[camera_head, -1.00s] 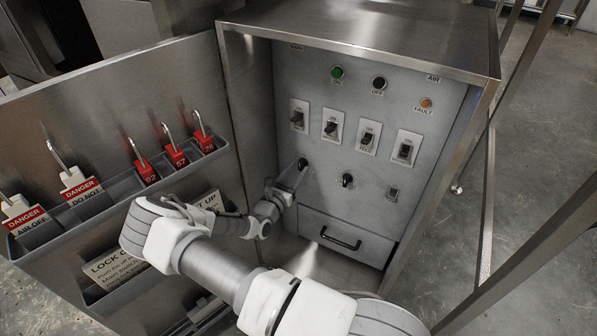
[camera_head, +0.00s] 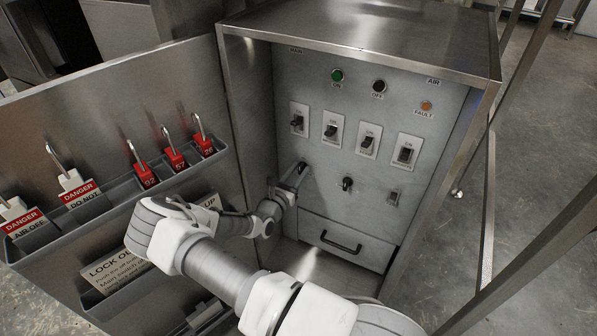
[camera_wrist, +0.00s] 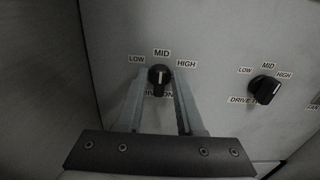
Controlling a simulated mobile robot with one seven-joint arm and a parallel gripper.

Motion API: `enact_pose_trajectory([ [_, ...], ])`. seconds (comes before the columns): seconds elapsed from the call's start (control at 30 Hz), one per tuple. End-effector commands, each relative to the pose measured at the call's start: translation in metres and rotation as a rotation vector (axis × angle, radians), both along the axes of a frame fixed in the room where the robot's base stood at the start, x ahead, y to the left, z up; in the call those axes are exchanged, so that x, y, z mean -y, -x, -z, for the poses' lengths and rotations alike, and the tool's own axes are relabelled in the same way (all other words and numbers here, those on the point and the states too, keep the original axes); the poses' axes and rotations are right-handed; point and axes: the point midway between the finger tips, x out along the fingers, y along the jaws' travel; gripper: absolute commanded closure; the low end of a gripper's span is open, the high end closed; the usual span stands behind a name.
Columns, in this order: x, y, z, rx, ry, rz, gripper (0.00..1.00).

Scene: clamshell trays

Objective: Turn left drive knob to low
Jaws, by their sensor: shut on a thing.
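The left drive knob (camera_wrist: 159,73) is a black round knob below labels LOW, MID and HIGH. Its pale pointer mark appears to point up, near MID. My gripper (camera_wrist: 160,82) has one finger on each side of this knob and is shut on it. In the head view my gripper (camera_head: 297,180) reaches the panel at the left knob (camera_head: 303,166), which it partly covers. The lettering under the knob is partly hidden by the fingers.
A second drive knob (camera_wrist: 264,90) is to the right, with its own LOW, MID, HIGH labels. Several toggle switches (camera_head: 331,130) sit above. A drawer handle (camera_head: 340,243) is below. The open door (camera_head: 110,100) with padlocks (camera_head: 143,172) stands left of my arm.

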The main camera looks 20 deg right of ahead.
Motion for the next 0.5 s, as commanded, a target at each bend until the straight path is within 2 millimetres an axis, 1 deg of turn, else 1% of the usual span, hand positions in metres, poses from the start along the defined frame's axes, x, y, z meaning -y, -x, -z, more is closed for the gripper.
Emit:
enact_pose_trajectory([
  [0.27,-0.0003,0.0005,-0.0014,-0.073,0.056,0.001,1.00],
  [0.5,-0.0008,-0.0002,-0.0018,-0.220,0.170,0.000,1.00],
])
